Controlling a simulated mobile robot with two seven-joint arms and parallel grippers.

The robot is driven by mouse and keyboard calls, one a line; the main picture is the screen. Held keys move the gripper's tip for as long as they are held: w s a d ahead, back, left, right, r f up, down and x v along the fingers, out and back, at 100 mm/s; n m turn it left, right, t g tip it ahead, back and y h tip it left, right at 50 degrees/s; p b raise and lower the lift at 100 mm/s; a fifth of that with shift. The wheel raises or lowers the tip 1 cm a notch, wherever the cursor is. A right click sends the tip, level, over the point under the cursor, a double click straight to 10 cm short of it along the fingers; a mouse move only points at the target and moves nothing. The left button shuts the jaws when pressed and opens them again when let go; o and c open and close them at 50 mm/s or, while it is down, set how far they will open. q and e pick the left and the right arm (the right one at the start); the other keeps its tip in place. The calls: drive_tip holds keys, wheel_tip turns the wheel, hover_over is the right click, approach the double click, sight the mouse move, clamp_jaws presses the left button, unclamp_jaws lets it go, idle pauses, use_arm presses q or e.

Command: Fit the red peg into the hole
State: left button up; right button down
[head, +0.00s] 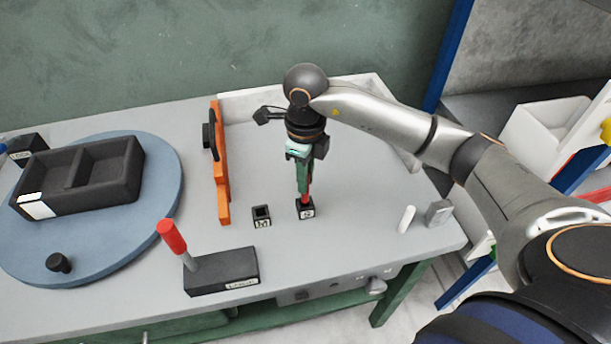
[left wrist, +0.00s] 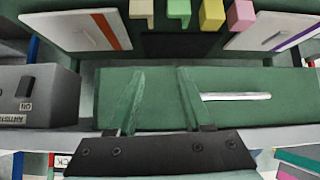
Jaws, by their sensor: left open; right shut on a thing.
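The red peg (head: 308,196) is upright between the fingers of my right gripper (head: 304,189), which is shut on it. Its lower end is at the top of a small black socket block (head: 306,211) with a white label. I cannot tell how far it sits inside the hole, which the peg and fingers hide. A second small black block (head: 262,217), labelled M, stands just left, its square hole empty. My left gripper (left wrist: 160,100) is open and empty in the left wrist view, in front of a green surface. It is not in the head view.
An orange upright panel (head: 221,165) stands left of the blocks. A red-handled lever (head: 172,237) rises from a black base (head: 222,272) in front. A black two-part tray (head: 108,167) sits on a blue turntable (head: 165,200). A white cylinder (head: 407,219) stands right.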

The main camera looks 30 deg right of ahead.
sight(306, 200)
use_arm(q)
drive_tip(key=shift+f+b, duration=2)
drive_tip(key=shift+f, duration=0.05)
use_arm(e)
drive_tip(key=shift+f, duration=2.4)
use_arm(q)
drive_tip(key=shift+r, duration=0.1)
use_arm(e)
drive_tip(key=c, duration=0.7)
unclamp_jaws()
drive_tip(key=shift+r, duration=0.1)
drive_tip(key=shift+r, duration=0.75)
wheel_tip(306, 200, up, 10)
drive_tip(key=shift+r+p, duration=0.1)
drive_tip(key=shift+p, duration=0.3)
drive_tip(key=shift+r, duration=0.4)
use_arm(q)
drive_tip(key=shift+w+d+r, duration=0.1)
drive_tip(key=shift+d+r, duration=0.3)
drive_tip(key=shift+r, duration=0.25)
use_arm(e)
drive_tip(key=shift+s, duration=0.1)
